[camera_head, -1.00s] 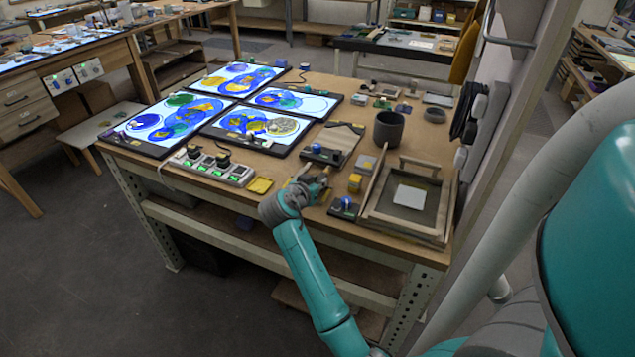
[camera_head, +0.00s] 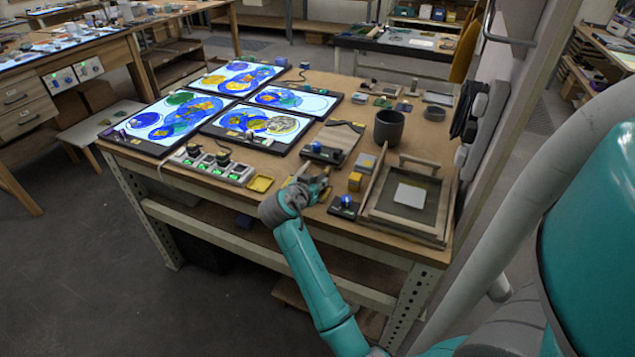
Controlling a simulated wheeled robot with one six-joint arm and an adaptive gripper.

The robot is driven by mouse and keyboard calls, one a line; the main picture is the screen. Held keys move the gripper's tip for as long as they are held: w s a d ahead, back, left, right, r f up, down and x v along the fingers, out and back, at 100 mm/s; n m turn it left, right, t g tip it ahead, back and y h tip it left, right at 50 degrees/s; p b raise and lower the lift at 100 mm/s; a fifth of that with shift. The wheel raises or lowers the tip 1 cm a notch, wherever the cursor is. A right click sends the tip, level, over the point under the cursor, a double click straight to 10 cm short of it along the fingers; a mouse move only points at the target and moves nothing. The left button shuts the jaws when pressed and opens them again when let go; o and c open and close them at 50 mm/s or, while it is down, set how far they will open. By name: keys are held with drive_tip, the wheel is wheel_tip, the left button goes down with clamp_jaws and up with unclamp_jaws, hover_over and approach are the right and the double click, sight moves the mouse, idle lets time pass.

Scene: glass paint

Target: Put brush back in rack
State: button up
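My gripper (camera_head: 312,184) is low over the front middle of the workbench (camera_head: 270,195), just right of a small yellow tray (camera_head: 261,184). Its fingers are small and partly hidden by my wrist, so I cannot tell whether they are open or shut. A thin pale stick-like piece shows by the fingertips, possibly a brush handle; whether it is held is unclear. No brush can be made out for certain. A dark block with a blue knob (camera_head: 345,207) is right of my gripper, and a similar dark block (camera_head: 321,153) lies behind it. I cannot tell which thing is the rack.
Lit glass panels with blue and yellow shapes (camera_head: 185,118) cover the bench's left and back. A power strip (camera_head: 212,166) is left of my gripper. A wooden frame tray (camera_head: 377,216) and a dark cup (camera_head: 389,127) stand right. A wall post borders the right side.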

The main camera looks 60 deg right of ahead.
drive_tip(key=o, duration=0.4)
drive_tip(key=shift+c, duration=0.2)
drive_tip(key=v, duration=1.2)
drive_tip(key=s+a+f+n+t+y, duration=0.45)
drive_tip(key=a+f+n, duration=0.3)
drive_tip(key=a, duration=0.25)
drive_tip(key=s+a+f+n+t+y, duration=0.35)
drive_tip(key=a+f+n+t, duration=0.2)
drive_tip(key=a+f, duration=0.4)
drive_tip(key=s+a+r+n+t+y, duration=0.2)
drive_tip(key=s+a+n+y, duration=0.1)
drive_tip(key=s+a, duration=0.7)
drive_tip(key=s+a+r+n+t+y, duration=0.1)
drive_tip(key=s+a+r, duration=0.3)
drive_tip(key=s+r, duration=0.4)
drive_tip(key=s+y, duration=0.1)
drive_tip(key=s, duration=0.2)
drive_tip(key=shift+s+r+t+y, duration=0.3)
drive_tip(key=shift+s+r+t, duration=0.1)
